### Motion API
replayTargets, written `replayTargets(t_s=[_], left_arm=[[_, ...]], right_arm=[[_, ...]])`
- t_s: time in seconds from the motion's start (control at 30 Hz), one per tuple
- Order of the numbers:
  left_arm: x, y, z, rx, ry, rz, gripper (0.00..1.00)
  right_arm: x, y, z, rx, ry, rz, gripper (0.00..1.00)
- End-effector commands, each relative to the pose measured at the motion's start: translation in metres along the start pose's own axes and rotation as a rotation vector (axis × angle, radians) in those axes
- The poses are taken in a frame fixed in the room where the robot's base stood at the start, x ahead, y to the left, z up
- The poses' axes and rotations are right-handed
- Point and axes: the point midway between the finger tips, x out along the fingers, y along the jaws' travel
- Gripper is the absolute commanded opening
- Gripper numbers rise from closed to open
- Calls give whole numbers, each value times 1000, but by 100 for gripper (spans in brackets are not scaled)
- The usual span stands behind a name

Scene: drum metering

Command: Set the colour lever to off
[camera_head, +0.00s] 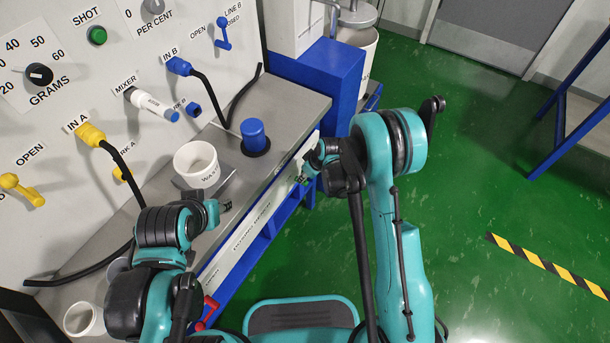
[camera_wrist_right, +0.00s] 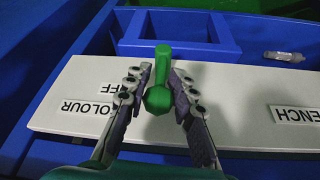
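The green colour lever (camera_wrist_right: 158,98) stands out from a white panel in the right wrist view, with its thick end towards the camera. My right gripper (camera_wrist_right: 160,77) has its two fingers apart, one on each side of the lever; I cannot tell if either touches it. The label COLOUR (camera_wrist_right: 88,107) and a partly hidden label ending in FF are left of the lever. In the head view my right gripper (camera_head: 303,172) is at the bench's front edge, with a bit of green beside it. My left gripper (camera_head: 225,204) is over the bench; its fingers are too small to judge.
A white cup (camera_head: 196,163) and a blue capped cylinder (camera_head: 253,134) stand on the grey bench. Yellow and blue valves with black hoses are on the wall panel behind. A red handle (camera_head: 207,312) is at the lower front.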

Motion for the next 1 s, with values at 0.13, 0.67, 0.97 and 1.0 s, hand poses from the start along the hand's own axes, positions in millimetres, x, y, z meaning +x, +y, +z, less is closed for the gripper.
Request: replayTargets(t_s=[0.13,0.67,0.97,1.0], left_arm=[[0,0,0,0,0,0,40],[0,0,0,0,0,0,40],[0,0,0,0,0,0,40],[0,0,0,0,0,0,40]], right_arm=[[0,0,0,-1,1,0,0],[1,5,-2,29,-14,-71,0],[4,16,-3,110,-54,-264,0],[5,18,-3,121,-60,-291,0]])
